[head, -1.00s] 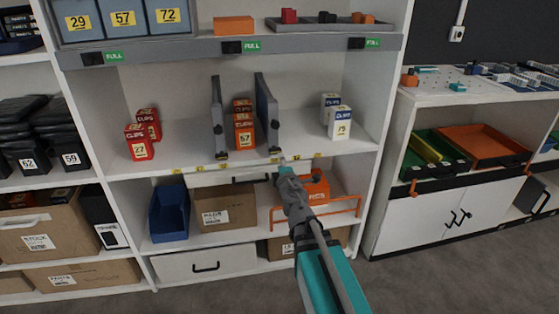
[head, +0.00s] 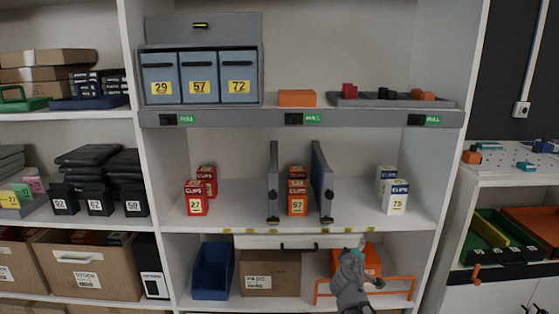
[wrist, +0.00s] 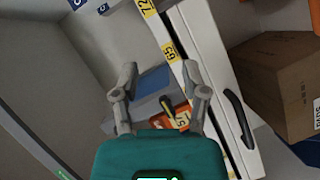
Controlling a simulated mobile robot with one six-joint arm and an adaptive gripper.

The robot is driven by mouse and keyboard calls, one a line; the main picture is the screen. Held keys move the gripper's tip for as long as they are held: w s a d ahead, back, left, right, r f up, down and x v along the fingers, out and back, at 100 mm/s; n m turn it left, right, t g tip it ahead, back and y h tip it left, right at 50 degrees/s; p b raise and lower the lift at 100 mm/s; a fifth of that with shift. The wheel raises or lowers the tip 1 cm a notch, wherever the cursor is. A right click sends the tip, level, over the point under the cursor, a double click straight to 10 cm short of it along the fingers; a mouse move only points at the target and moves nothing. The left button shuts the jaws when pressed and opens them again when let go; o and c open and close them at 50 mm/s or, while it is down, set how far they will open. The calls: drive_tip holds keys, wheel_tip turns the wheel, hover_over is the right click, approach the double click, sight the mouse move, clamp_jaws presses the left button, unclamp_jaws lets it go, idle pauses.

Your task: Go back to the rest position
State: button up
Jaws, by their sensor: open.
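My gripper (head: 358,246) is low in the head view, just below the middle shelf's front edge and in front of an orange box. In the wrist view my gripper (wrist: 160,70) has its two fingers spread apart with nothing held between them. Beyond the fingers are a grey-blue divider (wrist: 153,82) and an orange-red box with a label (wrist: 181,117), apparently on the shelf. The jaw tips look small and partly blurred in the head view.
The middle shelf (head: 350,215) holds red clips boxes (head: 196,197), upright grey dividers (head: 321,180) and white-blue boxes (head: 397,196). Below are a blue bin (head: 212,271), a carton (head: 268,272), the orange box (head: 372,260) and an orange rail (head: 400,280). A drawer handle (wrist: 239,119) lies close to the right finger.

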drive_tip(key=s+f+m+g+y, duration=0.1)
drive_tip(key=s+f+m+g, duration=0.6)
drive_tip(key=s+f+g, duration=0.3)
drive_tip(key=s+a+f+m+g+y, duration=0.1)
drive_tip(key=s+a+f+g+y, duration=0.5)
drive_tip(key=s, duration=0.3)
wheel_tip(320, 180, up, 37)
drive_tip(key=a+t+p, duration=0.1)
drive_tip(key=p, duration=3.5)
drive_tip(key=shift+w, duration=0.25)
drive_tip(key=shift+a, duration=0.1)
